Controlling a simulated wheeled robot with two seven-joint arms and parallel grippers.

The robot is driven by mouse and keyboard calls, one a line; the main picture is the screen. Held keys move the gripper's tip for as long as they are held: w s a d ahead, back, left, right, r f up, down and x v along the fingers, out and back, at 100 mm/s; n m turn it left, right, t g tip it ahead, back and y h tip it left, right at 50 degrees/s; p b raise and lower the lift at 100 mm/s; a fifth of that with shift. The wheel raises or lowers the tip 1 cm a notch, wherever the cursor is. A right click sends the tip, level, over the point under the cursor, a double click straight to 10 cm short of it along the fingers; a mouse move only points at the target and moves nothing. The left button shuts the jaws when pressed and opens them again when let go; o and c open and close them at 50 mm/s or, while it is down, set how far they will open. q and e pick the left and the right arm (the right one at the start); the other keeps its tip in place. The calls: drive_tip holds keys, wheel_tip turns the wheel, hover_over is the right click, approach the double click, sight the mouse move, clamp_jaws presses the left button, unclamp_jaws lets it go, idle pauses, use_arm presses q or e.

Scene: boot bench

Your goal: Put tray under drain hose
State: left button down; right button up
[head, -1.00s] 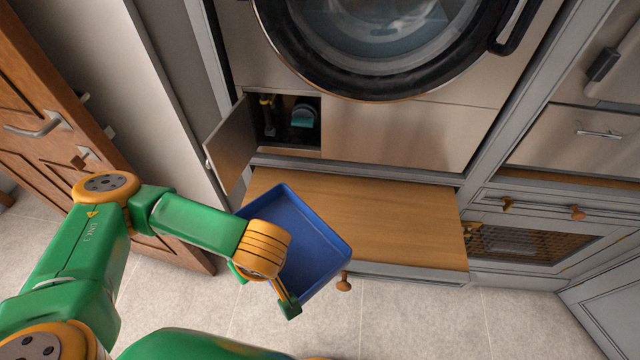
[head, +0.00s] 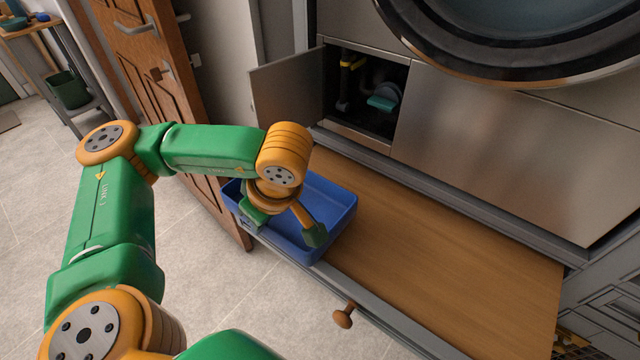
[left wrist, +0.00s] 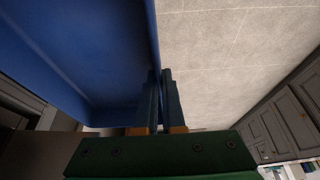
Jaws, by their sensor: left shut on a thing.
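A blue tray (head: 335,205) is at the left end of the wooden pull-out shelf, below the open compartment. My left gripper (head: 285,228) is shut on its near wall. In the left wrist view the fingers (left wrist: 160,100) pinch the wall of the blue tray (left wrist: 85,55). I cannot tell whether the tray touches the shelf. In the open compartment (head: 365,125) under the washer there are a yellow-topped pipe (head: 347,62) and a teal part (head: 382,103); I cannot make out a clear drain hose. My right gripper is not in view.
The small metal flap door (head: 288,90) stands open left of the compartment. The wooden shelf (head: 450,260) is bare to the right of the tray. A wooden door (head: 160,90) stands at the left. A shelf knob (head: 344,315) sticks out in front.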

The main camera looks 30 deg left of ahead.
sight(311, 189)
use_arm(q)
drive_tip(key=w, duration=0.4)
drive_tip(key=w+p, duration=0.1)
drive_tip(key=w, duration=0.4)
drive_tip(key=w+d, duration=0.1)
drive_tip(key=w, duration=0.3)
drive_tip(key=shift+w+f, duration=0.1)
drive_tip(key=shift+w, duration=0.3)
wheel_tip(311, 189, down, 3)
drive_tip(key=shift+f+p, duration=0.2)
drive_tip(key=shift+p, duration=0.2)
drive_tip(key=shift+f, duration=0.15)
drive_tip(key=c, duration=1)
unclamp_jaws()
drive_tip(key=shift+r, duration=0.25)
drive_tip(key=v, duration=1.2)
